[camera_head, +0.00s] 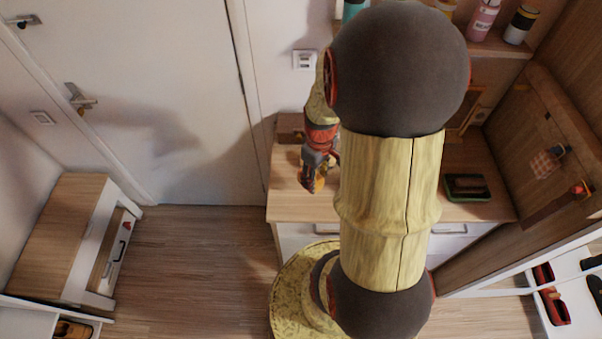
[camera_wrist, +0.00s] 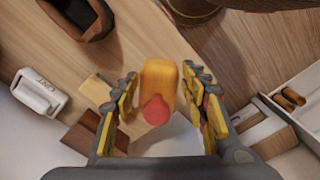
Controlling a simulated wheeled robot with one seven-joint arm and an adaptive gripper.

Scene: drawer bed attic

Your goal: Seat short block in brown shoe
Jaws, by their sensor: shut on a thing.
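My gripper (camera_wrist: 163,105) is shut on a short orange-yellow block with a rounded red end (camera_wrist: 158,85); the block sits between the yellow finger pads. In the head view my gripper (camera_head: 314,180) hangs over the left part of the wooden counter, tilted down. A dark brown thing with a black opening (camera_wrist: 88,30) lies at the top left of the wrist view, cut off by the edge. It looks like a brown shoe, apart from the held block. In the head view my arm hides that part of the counter.
The counter (camera_head: 288,207) also bears a dark tray with a brush (camera_head: 467,187). The wrist view shows a white labelled object (camera_wrist: 38,92) and wooden pieces (camera_wrist: 97,88). A low cabinet (camera_head: 60,215) with a drawer stands left. Red shoes (camera_head: 550,295) sit on the right shelf.

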